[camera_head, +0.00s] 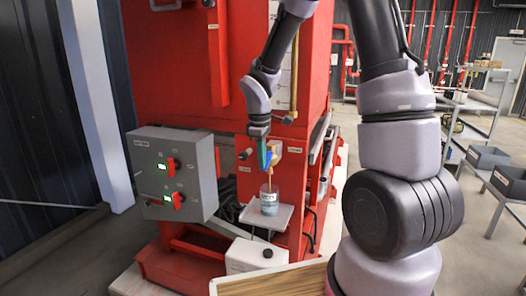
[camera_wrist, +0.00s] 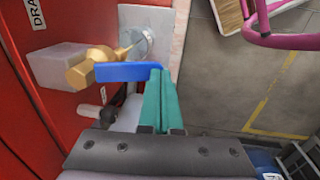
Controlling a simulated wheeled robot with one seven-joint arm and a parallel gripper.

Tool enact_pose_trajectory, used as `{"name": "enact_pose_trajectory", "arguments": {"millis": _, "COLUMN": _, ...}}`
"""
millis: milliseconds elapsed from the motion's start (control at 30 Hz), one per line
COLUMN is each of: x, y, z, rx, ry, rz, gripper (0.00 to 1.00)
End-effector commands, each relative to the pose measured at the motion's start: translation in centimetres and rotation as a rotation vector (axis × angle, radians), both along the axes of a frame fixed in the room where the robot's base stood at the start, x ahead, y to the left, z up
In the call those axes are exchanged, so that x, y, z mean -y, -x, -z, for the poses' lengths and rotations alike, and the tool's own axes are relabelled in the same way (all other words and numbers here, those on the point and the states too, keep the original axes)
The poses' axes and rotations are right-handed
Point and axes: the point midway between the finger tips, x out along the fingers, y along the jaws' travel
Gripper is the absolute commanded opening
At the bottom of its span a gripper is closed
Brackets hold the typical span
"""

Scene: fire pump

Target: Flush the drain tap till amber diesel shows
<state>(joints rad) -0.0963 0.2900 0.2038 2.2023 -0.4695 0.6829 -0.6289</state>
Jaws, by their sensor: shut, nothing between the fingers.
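The brass drain tap (camera_wrist: 90,68) sticks out of the red panel, with its blue lever (camera_wrist: 128,72) across it. My gripper (camera_wrist: 158,74) is shut and empty, its teal fingertips at the lever's free end; I cannot tell whether they touch it. In the head view my gripper (camera_head: 264,160) is just left of the tap (camera_head: 276,158). A thin amber-coloured stream (camera_head: 269,182) seems to run down from the tap into a clear jar (camera_head: 268,205). The jar stands upright on a small grey shelf (camera_head: 284,216) and shows pale bluish contents low down.
Grey bins (camera_head: 487,157) lie on a rack at right. Open floor lies between pump and rack.

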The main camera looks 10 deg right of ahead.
Motion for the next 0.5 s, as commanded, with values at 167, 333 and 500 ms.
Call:
{"name": "enact_pose_trajectory", "arguments": {"millis": 167, "x": 0.0, "y": 0.0, "z": -0.2, "rx": 0.0, "ry": 0.0, "rz": 0.0, "gripper": 0.0}}
{"name": "enact_pose_trajectory", "arguments": {"millis": 333, "x": 0.0, "y": 0.0, "z": -0.9, "rx": 0.0, "ry": 0.0, "rz": 0.001, "gripper": 0.0}}
{"name": "enact_pose_trajectory", "arguments": {"millis": 500, "x": 0.0, "y": 0.0, "z": -1.6, "rx": 0.0, "ry": 0.0, "rz": 0.001, "gripper": 0.0}}
